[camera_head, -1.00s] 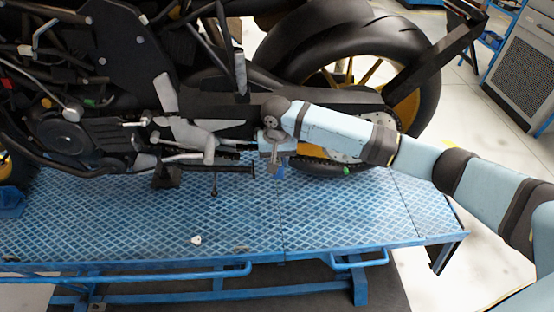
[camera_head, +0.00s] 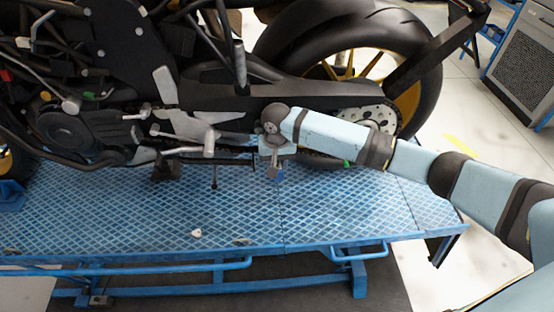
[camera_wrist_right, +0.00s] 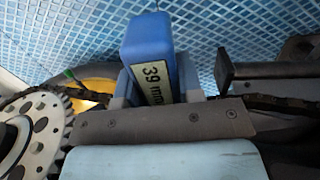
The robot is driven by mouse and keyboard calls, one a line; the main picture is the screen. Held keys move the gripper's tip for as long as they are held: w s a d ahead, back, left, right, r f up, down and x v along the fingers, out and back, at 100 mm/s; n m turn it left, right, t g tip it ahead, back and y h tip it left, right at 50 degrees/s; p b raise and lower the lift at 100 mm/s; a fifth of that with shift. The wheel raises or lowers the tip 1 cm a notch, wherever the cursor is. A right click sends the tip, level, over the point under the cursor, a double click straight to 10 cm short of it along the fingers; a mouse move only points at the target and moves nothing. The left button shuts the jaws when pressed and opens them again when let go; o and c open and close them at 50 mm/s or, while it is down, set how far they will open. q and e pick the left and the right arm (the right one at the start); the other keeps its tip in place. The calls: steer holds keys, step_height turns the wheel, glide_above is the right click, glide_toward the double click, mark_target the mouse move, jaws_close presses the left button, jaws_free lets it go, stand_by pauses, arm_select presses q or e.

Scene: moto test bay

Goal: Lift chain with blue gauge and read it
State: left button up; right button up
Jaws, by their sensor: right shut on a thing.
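My right gripper (camera_head: 275,167) is at the lower chain run, beside the rear of the motorcycle. It is shut on the blue gauge (camera_wrist_right: 150,50), which fills the middle of the right wrist view between the two fingers. The gauge's pale label (camera_wrist_right: 153,84) faces the camera and reads "39 mm". In the head view the gauge is a small blue patch (camera_head: 281,175) below the hand. The dark chain (camera_wrist_right: 265,102) runs out on both sides of the gripper. Its contact with the gauge is hidden behind the gripper. My left gripper is not in view.
The rear sprocket (camera_wrist_right: 42,130) is at the left of the wrist view, close to the hand. A dark bar end (camera_wrist_right: 224,70) stands to the right. The blue lift platform (camera_head: 330,215) lies below, mostly clear, with small pale bits (camera_head: 196,233) near its front edge.

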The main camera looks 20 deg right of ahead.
steer(key=shift+f, duration=0.15)
steer(key=shift+s, duration=0.1)
steer(key=shift+s+a+p, duration=0.1)
steer(key=shift+s+p, duration=0.3)
steer(key=shift+p, duration=0.3)
steer(key=shift+s+a+p, duration=0.2)
steer(key=shift+s+p, duration=0.55)
steer(key=shift+s, duration=0.05)
steer(key=shift+s+a+p, duration=0.15)
steer(key=shift+s+a, duration=0.1)
steer(key=shift+s, duration=0.6)
steer(key=shift+s+a+p, duration=0.2)
steer(key=shift+s+a, duration=0.05)
steer(key=shift+s, duration=0.65)
steer(key=shift+s+a+p, duration=0.15)
steer(key=shift+s+a, duration=0.1)
steer(key=shift+s, duration=0.6)
